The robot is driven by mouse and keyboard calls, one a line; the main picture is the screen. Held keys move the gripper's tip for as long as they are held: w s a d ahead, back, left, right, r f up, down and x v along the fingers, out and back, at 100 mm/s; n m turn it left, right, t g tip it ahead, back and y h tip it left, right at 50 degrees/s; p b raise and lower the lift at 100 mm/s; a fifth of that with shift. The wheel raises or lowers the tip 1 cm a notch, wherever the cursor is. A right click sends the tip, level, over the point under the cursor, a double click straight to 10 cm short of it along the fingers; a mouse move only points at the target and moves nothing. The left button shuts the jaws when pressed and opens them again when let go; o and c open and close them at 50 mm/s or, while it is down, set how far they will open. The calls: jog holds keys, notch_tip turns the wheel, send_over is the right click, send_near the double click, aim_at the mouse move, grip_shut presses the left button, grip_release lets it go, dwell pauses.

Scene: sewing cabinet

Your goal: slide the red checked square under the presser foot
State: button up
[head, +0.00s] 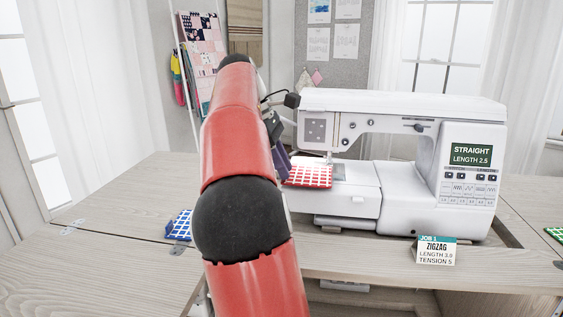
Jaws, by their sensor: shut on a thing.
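The red checked square (309,177) lies at the left end of the white sewing machine's bed, close to the needle area. The presser foot (328,160) is small in the head view, just above and beside the square's right part; I cannot tell whether cloth lies beneath it. My gripper (284,171) is at the square's left edge, shut on it, mostly hidden behind my red arm. The sewing machine (400,105) stands on the cabinet top, its screen (471,155) reading STRAIGHT, LENGTH 2.5.
A card (436,251) in front of the machine reads JOB 1, ZIGZAG, LENGTH 3.9, TENSION 5. A blue checked square (180,225) lies left of my arm. A green checked piece (555,233) lies at the right edge. The cabinet top (120,205) at left is mostly clear.

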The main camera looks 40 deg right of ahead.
aim_at(294, 171)
jog(key=shift+d, duration=0.1)
jog(key=shift+s+d+f, duration=0.25)
jog(key=shift+d+f, duration=0.05)
jog(key=shift+f, duration=0.05)
jog(key=shift+d+f, duration=0.1)
jog(key=shift+f, duration=0.2)
dwell(0.8)
jog(key=shift+w+d, duration=0.15)
jog(key=shift+w, duration=0.05)
dwell(0.3)
jog(key=shift+w+d, duration=0.55)
jog(key=shift+d, duration=0.1)
jog(key=shift+w, duration=0.1)
jog(key=shift+w+d, duration=0.45)
jog(key=shift+d, duration=0.15)
dwell(0.5)
